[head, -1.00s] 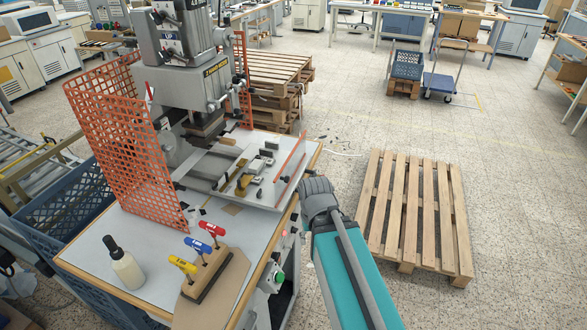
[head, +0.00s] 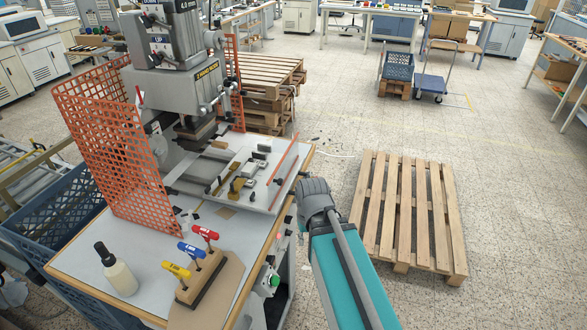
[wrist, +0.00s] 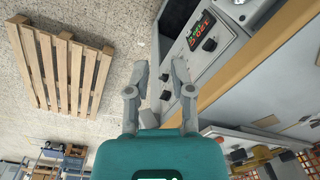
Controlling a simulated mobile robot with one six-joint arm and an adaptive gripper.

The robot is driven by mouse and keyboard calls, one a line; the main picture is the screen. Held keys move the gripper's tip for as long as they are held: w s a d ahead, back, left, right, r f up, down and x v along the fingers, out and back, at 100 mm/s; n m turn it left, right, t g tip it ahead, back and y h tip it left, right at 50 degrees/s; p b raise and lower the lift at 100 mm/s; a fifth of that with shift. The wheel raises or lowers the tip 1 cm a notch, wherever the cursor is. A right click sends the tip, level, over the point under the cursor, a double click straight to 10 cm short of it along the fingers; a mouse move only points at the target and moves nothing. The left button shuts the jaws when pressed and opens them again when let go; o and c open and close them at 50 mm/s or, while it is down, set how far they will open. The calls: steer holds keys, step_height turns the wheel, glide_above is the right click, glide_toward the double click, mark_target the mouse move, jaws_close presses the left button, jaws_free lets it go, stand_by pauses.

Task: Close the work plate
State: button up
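The work plate (head: 258,205) is a pale grey slab pulled out in front of the stamping press (head: 180,90). It carries small metal and brass fittings and has an orange strip along its right edge. The plate also shows at the lower right of the wrist view (wrist: 228,133). My gripper (wrist: 159,66) is open, with two grey fingers apart and nothing between them. It is out beside the bench, clear of the plate.
A control box with a red display (wrist: 198,32) is just right of my gripper. An orange mesh guard (head: 115,150) stands left of the press. A bottle (head: 117,272) and coloured-handled tools (head: 200,275) are on the bench. A wooden pallet (head: 408,210) lies on the floor to the right.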

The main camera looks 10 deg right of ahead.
steer(key=w+f+y+b, duration=0.1)
steer(key=w, duration=0.1)
steer(key=w+f+m+y+b, duration=0.1)
steer(key=w+y+b, duration=0.1)
steer(key=w, duration=0.1)
steer(key=w+f+t+y+b, duration=0.1)
steer(key=w, duration=0.1)
steer(key=shift+w+y, duration=0.2)
steer(key=shift+y, duration=0.2)
jaws_close()
steer(key=w+d+r+m+t+y+b, duration=0.2)
steer(key=w+d+r+t+y+b, duration=0.1)
steer(key=w+d, duration=0.5)
steer(key=w+d+r+m+t+y+b, duration=0.2)
steer(key=w+d+r+t+y+b, duration=0.2)
steer(key=w+d+y+b, duration=0.3)
steer(key=shift+w+d+m+t, duration=0.4)
steer(key=shift+w+d+t, duration=0.1)
steer(key=shift+w+d, duration=0.05)
